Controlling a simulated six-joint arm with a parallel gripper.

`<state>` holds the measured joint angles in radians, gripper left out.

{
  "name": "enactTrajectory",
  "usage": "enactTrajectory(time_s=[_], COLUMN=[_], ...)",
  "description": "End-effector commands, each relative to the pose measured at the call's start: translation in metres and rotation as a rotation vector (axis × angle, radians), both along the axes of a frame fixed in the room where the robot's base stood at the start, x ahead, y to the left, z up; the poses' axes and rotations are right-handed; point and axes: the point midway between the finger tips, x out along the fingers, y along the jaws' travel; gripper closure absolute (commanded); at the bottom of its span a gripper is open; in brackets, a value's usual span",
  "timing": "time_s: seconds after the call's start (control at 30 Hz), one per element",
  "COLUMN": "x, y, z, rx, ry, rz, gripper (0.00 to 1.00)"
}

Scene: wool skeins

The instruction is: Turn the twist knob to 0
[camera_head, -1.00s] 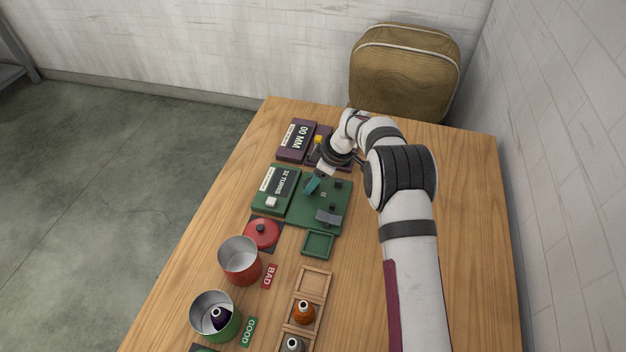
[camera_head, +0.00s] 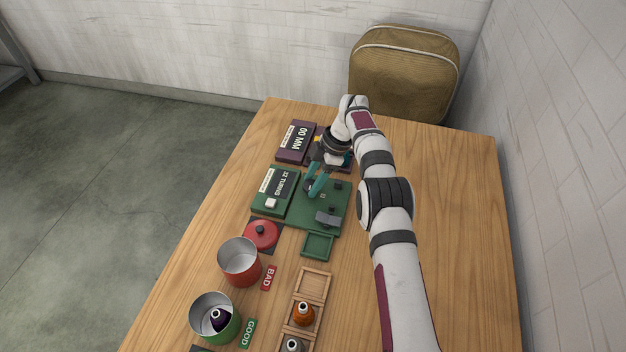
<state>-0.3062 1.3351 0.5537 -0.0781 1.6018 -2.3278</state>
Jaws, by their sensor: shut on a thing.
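The green device has a display box (camera_head: 268,201) with a readout that seems to say 32 TURNS, and a flat green board (camera_head: 305,215) beside it. My gripper (camera_head: 314,189) reaches down to the far left part of this board with its teal fingers. It is shut on the twist knob there. The fingers mostly hide the knob, so its pointer and setting cannot be read.
A purple device (camera_head: 289,155) reading 00 MM stands just beyond. A grey block (camera_head: 327,218) sits on the green board. A red lid (camera_head: 261,233), red pot (camera_head: 240,265), green pot (camera_head: 226,331) and wooden rack (camera_head: 314,283) stand nearer. The table's right side is clear.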

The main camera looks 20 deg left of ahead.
Motion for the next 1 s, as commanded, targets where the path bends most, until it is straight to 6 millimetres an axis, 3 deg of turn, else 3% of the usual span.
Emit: enactTrajectory(time_s=[0.4, 0.43, 0.57, 0.6, 0.87, 1.0], x=[0.0, 0.0, 0.0, 0.0, 0.0, 0.005], y=[-0.001, -0.001, -0.001, -0.001, -0.001, -0.008], z=[-0.001, -0.001, -0.001, -0.001, 0.001, 0.021], rx=[-0.004, -0.004, -0.002, -0.002, -0.001, 0.0], ry=[0.001, 0.001, 0.0, 0.0, 0.0, -0.002], rz=[0.007, 0.007, 0.007, 0.007, 0.007, 0.005], gripper=[1.0, 0.46, 0.23, 0.19, 0.19, 0.19])
